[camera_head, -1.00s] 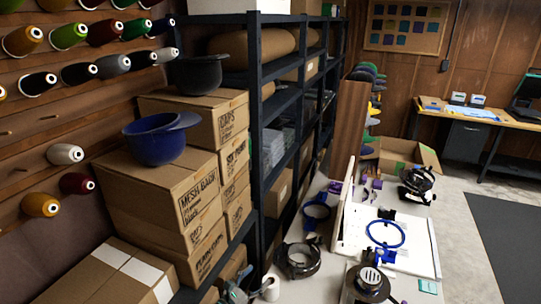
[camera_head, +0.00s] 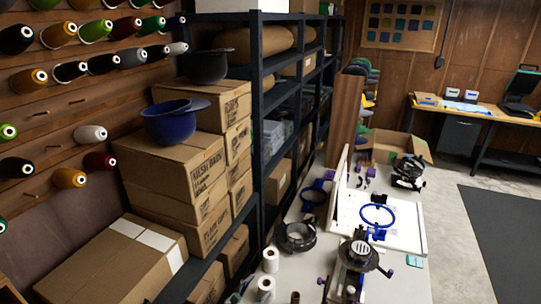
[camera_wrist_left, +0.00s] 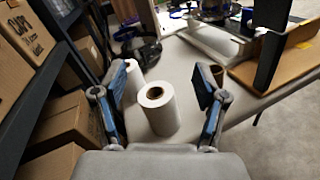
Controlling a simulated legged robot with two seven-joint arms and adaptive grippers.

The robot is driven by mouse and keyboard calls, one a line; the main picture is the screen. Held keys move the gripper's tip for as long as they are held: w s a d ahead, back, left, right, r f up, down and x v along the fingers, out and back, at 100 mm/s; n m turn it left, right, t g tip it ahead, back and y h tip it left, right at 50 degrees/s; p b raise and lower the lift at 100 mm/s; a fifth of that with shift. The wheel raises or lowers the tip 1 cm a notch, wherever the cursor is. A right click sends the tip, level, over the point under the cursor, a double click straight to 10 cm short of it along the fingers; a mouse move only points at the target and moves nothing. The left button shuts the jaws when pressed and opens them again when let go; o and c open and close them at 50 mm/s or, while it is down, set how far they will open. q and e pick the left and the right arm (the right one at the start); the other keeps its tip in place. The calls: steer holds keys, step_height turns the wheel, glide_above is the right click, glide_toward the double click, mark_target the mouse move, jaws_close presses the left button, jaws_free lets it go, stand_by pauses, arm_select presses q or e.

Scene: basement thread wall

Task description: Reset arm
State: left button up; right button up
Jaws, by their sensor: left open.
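My left gripper (camera_wrist_left: 163,98) is open in the left wrist view, with its two blue-padded fingers spread apart. A white roll (camera_wrist_left: 158,112) stands upright on the table beyond and between the fingers; I cannot tell how far it is from them. A second white roll (camera_wrist_left: 133,80) stands behind it, partly hidden by the left finger. Both rolls show in the head view, the nearer one (camera_head: 265,286) at the bottom edge and the other one (camera_head: 271,259) just above. Only a small part of my left gripper shows at the bottom of the head view. My right gripper is not in view.
The pale table (camera_head: 405,285) carries a white board with a blue hoop (camera_head: 377,216), a black ring-shaped fixture (camera_head: 297,236) and a metal device (camera_head: 358,255). A dark shelf (camera_head: 258,100) with cartons stands left of it. Open floor lies to the right.

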arm_select(q)
steer(key=s+a+f+m+g+y, duration=0.25)
steer(key=s+f+m, duration=0.65)
steer(key=f, duration=0.5)
steer(key=s+a+f+m+g+y, duration=0.15)
steer(key=s+f+m+g, duration=0.35)
steer(key=s+f, duration=0.75)
steer(key=s+a+f+m+g+y, duration=0.1)
steer(key=s+a+f+m+y, duration=0.1)
steer(key=s+a+f+m, duration=0.2)
steer(key=s+a+f+m+g+y, duration=0.2)
steer(key=s+f, duration=0.4)
steer(key=s, duration=0.5)
steer(key=s+a+f+m+g+y, duration=0.1)
steer(key=s+a+f+m+y, duration=0.2)
steer(key=s+a+f+m, duration=0.2)
steer(key=s+a+m, duration=0.1)
steer(key=s+a, duration=0.1)
steer(key=s, duration=0.1)
steer(key=shift+f+m+y, duration=0.3)
steer(key=shift+y, duration=0.1)
